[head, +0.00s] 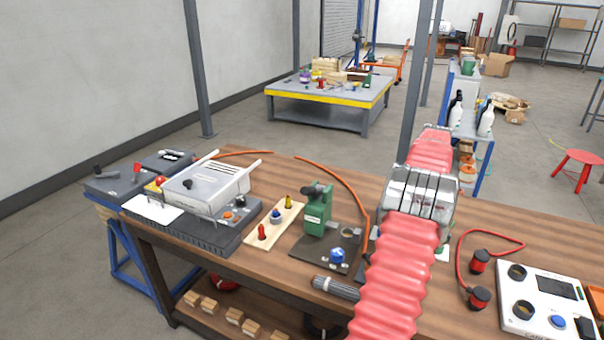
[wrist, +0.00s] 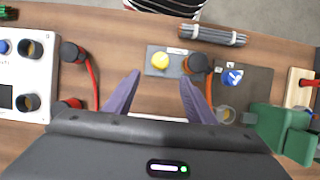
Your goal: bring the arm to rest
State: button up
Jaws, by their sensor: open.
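My arm, sleeved in red bellows, reaches over the wooden workbench (head: 290,180) in the head view. It hides the middle of the bench top, and my gripper cannot be seen there. In the wrist view my gripper (wrist: 159,76) has its two purple fingers spread wide apart. No object shows between the fingers. I cannot tell how high the fingers are above the bench.
Red-and-black plugs (head: 480,262) on a red cable and a white panel (head: 517,310) lie to the right. A grey machine (head: 205,185) occupies the left end.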

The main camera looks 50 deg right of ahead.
jog(key=shift+d, duration=0.1)
jog(key=d+x, duration=0.1)
jog(key=x, duration=0.4)
jog(key=w+a+r+n+t+h, duration=0.1)
jog(key=w+a+r+n+h, duration=0.2)
jog(key=w+a, duration=0.85)
jog(key=w+a+r+n+h, duration=0.25)
jog(key=w+a+r, duration=0.4)
jog(key=a, duration=0.75)
jog(key=a+r+n+t, duration=0.1)
jog(key=a+n+t, duration=0.1)
jog(key=a, duration=0.9)
jog(key=a+r+n+t, duration=0.1)
jog(key=a+n, duration=0.3)
jog(key=a, duration=0.8)
jog(key=s+a+r+n+t+y, duration=0.1)
jog(key=a+r+n+t, duration=0.1)
jog(key=a, duration=0.9)
jog(key=shift+a+r+n+t, duration=0.3)
jog(key=shift+r+n, duration=0.3)
jog(key=shift+n, duration=0.45)
